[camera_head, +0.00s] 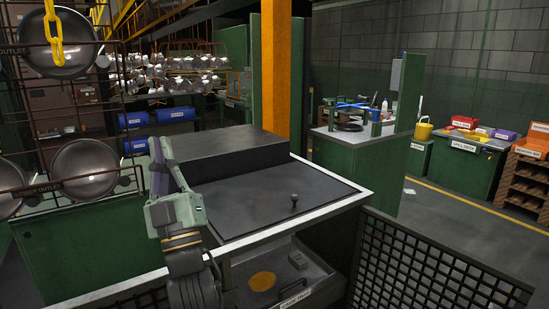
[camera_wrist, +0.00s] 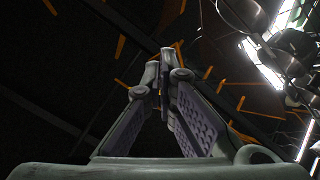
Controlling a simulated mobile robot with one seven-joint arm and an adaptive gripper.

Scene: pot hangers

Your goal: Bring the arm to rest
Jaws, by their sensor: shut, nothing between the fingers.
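My gripper (camera_head: 156,145) points upward in the head view, left of the middle, in front of the left end of the dark-topped workbench (camera_head: 265,200). Its fingers are together and hold nothing. In the wrist view my gripper (camera_wrist: 163,75) shows its two fingertips meeting, with the ceiling behind them. The gripper appears clear of the bench and the rack, though its exact distance from them cannot be told.
A wire rack (camera_head: 70,188) with hanging pans (camera_head: 84,168) stands at the left. A dark box (camera_head: 232,157) and a small knob (camera_head: 294,200) are on the bench. An orange post (camera_head: 276,80) rises behind it. Mesh panels (camera_head: 430,265) stand front right.

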